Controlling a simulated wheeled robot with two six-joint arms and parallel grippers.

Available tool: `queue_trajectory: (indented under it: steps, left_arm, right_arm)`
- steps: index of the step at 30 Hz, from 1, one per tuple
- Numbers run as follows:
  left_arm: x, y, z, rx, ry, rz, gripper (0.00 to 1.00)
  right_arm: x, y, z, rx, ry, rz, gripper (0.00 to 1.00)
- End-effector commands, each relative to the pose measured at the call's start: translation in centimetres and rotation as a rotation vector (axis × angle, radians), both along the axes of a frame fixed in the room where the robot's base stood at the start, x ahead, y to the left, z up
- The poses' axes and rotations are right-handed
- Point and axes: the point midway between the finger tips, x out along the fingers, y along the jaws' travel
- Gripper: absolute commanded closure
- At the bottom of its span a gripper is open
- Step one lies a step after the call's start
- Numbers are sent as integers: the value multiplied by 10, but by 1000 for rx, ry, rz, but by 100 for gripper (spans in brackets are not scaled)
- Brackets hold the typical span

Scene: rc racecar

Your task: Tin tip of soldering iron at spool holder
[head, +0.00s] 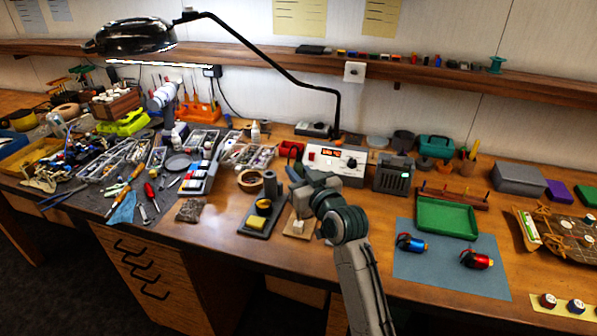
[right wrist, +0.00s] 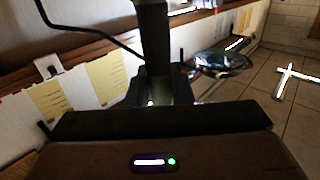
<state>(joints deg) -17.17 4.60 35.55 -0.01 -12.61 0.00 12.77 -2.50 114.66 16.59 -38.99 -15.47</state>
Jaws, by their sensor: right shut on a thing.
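My right gripper (head: 303,192) is over the bench just in front of the soldering station (head: 336,160). It is shut on a dark upright thing, seemingly the soldering iron (right wrist: 153,40), which rises between the jaws in the right wrist view. The iron's tip is not clear in either view. A dark stand (head: 256,222) with a yellow sponge (head: 256,222) is left of the gripper. A small wooden base (head: 299,235), perhaps the spool holder, lies under and in front of the gripper, largely hidden by it. My left gripper is not in view.
A desk lamp (head: 135,37) arches over the bench. Tools and parts trays crowd the left. A tape roll (head: 250,181) is left of the stand. A blue mat (head: 445,275) with two motors and a green tray (head: 446,230) are on the right. Bare wood lies before the stand.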

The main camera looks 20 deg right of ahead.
Motion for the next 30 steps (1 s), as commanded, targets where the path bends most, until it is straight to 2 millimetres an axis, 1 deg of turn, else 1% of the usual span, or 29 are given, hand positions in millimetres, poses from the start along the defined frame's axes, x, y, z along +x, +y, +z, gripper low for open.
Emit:
queue_trajectory:
  steps: [30]
  left_arm:
    - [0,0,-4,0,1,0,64]
  right_arm:
    - [0,0,-7,0,0,0,100]
